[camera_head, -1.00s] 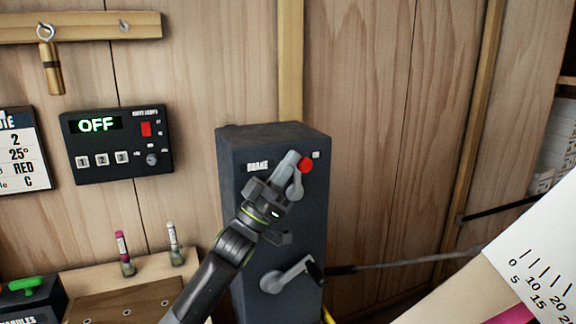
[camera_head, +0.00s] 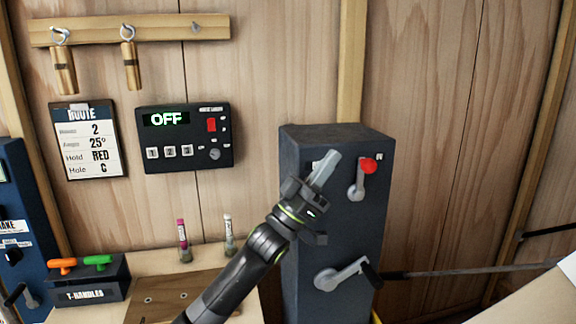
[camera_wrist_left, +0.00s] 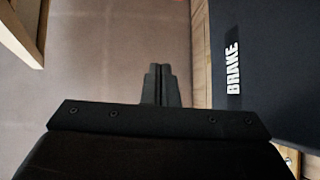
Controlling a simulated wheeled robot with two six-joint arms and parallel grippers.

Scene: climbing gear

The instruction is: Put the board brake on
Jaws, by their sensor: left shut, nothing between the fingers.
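The board brake is a grey lever (camera_head: 358,186) with a red knob (camera_head: 369,166) on the front of a dark blue-grey box (camera_head: 345,240). The knob points up and slightly right, beside a small white label. My left gripper (camera_head: 328,166) is shut and empty, in front of the box to the left of the lever, apart from the knob in the picture. It covers most of the box's label. In the left wrist view the closed fingers (camera_wrist_left: 160,85) show beside the box, whose BRAKE label (camera_wrist_left: 233,72) is readable. My right gripper is not in view.
A crank handle (camera_head: 340,275) sits lower on the same box. A black panel (camera_head: 185,138) reading OFF and a route card (camera_head: 88,140) hang on the wooden wall. A T-handles box (camera_head: 90,280) and two markers stand at the lower left.

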